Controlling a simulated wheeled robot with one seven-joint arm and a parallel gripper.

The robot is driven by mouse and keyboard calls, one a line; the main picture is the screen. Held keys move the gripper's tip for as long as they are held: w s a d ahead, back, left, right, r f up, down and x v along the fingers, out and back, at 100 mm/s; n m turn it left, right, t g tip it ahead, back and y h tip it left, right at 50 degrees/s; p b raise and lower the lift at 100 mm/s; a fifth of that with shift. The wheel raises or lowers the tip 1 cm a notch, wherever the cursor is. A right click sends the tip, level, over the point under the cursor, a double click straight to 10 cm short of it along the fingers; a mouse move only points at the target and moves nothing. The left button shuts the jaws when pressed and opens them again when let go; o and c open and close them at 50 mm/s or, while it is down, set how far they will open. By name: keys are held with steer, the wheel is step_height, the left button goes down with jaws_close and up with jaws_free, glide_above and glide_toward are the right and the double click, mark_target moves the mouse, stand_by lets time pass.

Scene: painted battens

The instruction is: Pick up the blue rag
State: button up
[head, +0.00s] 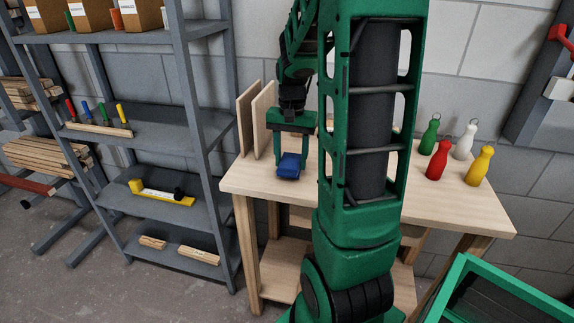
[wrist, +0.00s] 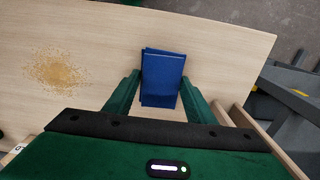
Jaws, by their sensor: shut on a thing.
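The blue rag (head: 289,165) is a small folded blue cloth over the left part of the wooden workbench (head: 470,205). My gripper (head: 291,160) reaches down to it, with its fingers on either side of the cloth. In the wrist view the rag (wrist: 162,78) lies between the two green fingertips (wrist: 160,88), which are shut on it. I cannot tell whether the rag touches the bench top or is slightly above it.
Two upright boards (head: 250,120) stand behind the gripper. Green, red, white and yellow bottles (head: 438,160) stand at the bench's right. A grey shelf (head: 160,130) is at left. Sawdust (wrist: 55,72) lies on the bench. My arm hides the bench's middle in the head view.

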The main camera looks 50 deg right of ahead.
mark_target(290, 163)
steer(key=r, duration=0.3)
steer(key=shift+s+a, duration=0.2)
steer(key=shift+a, duration=0.2)
steer(key=s+a+r, duration=0.5)
steer(key=a+r, duration=0.1)
steer(key=a, duration=0.3)
steer(key=shift+s+a+r, duration=0.15)
steer(key=shift+s+a, duration=0.05)
